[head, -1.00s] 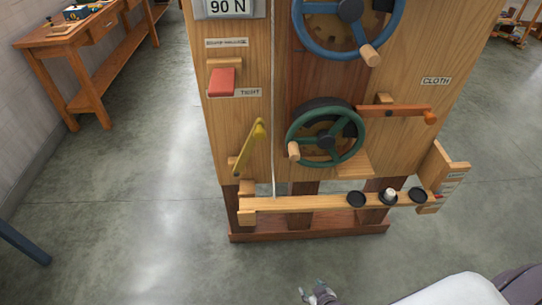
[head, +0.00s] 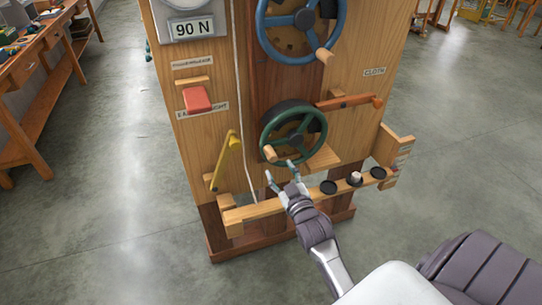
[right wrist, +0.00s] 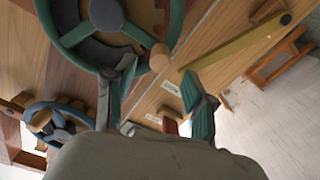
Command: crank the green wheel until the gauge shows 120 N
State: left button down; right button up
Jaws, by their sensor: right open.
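The green wheel (head: 293,133) is on the front of the wooden stand, its pale wooden crank knob (head: 270,153) at the rim's lower left. The gauge (head: 192,28) at the stand's upper left reads 90 N. My right gripper (head: 281,173) is open and empty just below the knob. In the right wrist view the green wheel (right wrist: 72,38) is close, and the knob (right wrist: 160,57) appears between the two spread fingertips (right wrist: 158,76). I cannot tell whether a finger touches it. My left gripper is not in view.
A blue wheel (head: 301,18) is above the green one. A yellow lever (head: 228,160) and red block (head: 197,99) are left of it, an orange lever (head: 350,102) right. A beam (head: 270,207) with dark discs runs just below. Floor around the stand is clear.

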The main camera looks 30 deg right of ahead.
aim_at(274, 160)
jog(key=x, duration=0.7)
jog(key=shift+w, duration=0.2)
grip_shut()
